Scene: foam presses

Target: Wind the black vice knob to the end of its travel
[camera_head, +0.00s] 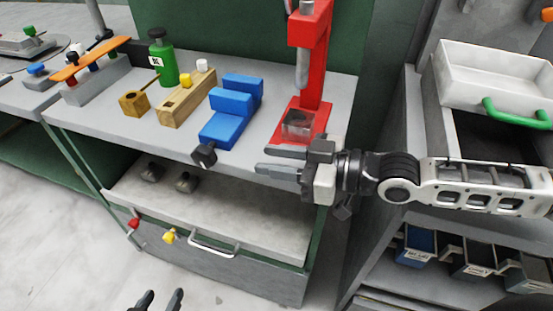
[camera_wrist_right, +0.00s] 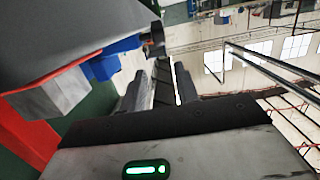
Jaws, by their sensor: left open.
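The black vice knob (camera_head: 204,155) sticks out from the front end of the blue vice (camera_head: 230,118), at the front edge of the grey bench top. In the right wrist view the dark knob (camera_wrist_right: 153,40) shows beyond my fingertips, beside blue vice parts (camera_wrist_right: 112,62). My right gripper (camera_head: 268,162) is open and empty, to the right of the knob and apart from it, in front of the red press. Its two fingers (camera_wrist_right: 158,85) stand apart in the right wrist view. My left gripper (camera_head: 162,301) is open and empty at the bottom edge, low and far from the vice.
A red press (camera_head: 318,70) with a clear block (camera_head: 298,123) at its base stands right of the vice. A wooden block (camera_head: 188,98) and green bottle (camera_head: 162,60) stand to the left. Below is a drawer with a handle (camera_head: 214,244). A white tray (camera_head: 490,75) is at right.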

